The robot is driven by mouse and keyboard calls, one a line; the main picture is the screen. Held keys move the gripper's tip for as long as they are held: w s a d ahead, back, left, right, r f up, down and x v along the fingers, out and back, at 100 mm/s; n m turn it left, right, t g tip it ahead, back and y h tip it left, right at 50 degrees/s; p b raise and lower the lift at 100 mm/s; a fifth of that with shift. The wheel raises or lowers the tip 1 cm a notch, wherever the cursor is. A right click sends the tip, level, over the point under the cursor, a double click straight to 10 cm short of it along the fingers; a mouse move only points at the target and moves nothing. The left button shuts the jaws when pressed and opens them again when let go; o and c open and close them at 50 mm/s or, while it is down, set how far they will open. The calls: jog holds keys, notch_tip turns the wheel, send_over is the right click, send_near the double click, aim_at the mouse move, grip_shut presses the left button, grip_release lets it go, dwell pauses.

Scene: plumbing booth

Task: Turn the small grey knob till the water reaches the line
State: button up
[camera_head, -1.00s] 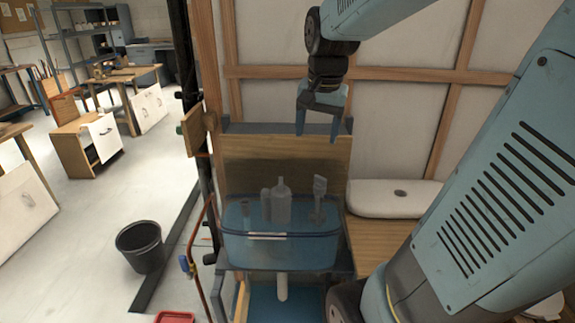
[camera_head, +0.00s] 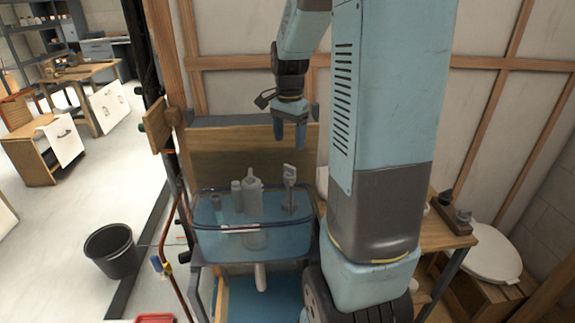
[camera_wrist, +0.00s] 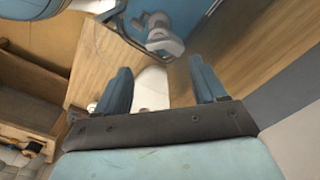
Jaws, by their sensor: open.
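A clear, blue-tinted tank (camera_head: 210,240) stands low in front of the wooden board, with a pale line (camera_head: 243,230) on its front. Grey fittings stand inside: a bottle-shaped one (camera_head: 252,190) in the middle and a slim upright one (camera_head: 289,190) at the right. The small grey knob cannot be told apart for certain; the water level is unclear. My gripper (camera_head: 289,133) is open and empty, pointing down above the tank's right part, clear of the fittings. In the wrist view a grey rounded fitting (camera_wrist: 162,38) shows beyond the open fingers.
A copper pipe with a blue-handled valve (camera_head: 158,265) runs left of the tank. A black bucket (camera_head: 112,250) stands on the floor. A wooden bench (camera_head: 440,236) and a white toilet seat (camera_head: 490,255) are at the right. The wooden board (camera_head: 230,160) backs the tank.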

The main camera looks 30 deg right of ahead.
aim_at(288, 166)
notch_tip(288, 166, down, 9)
jog(key=shift+f, duration=0.2)
dwell(0.4)
jog(key=shift+a, duration=0.1)
jog(key=c, duration=1.1)
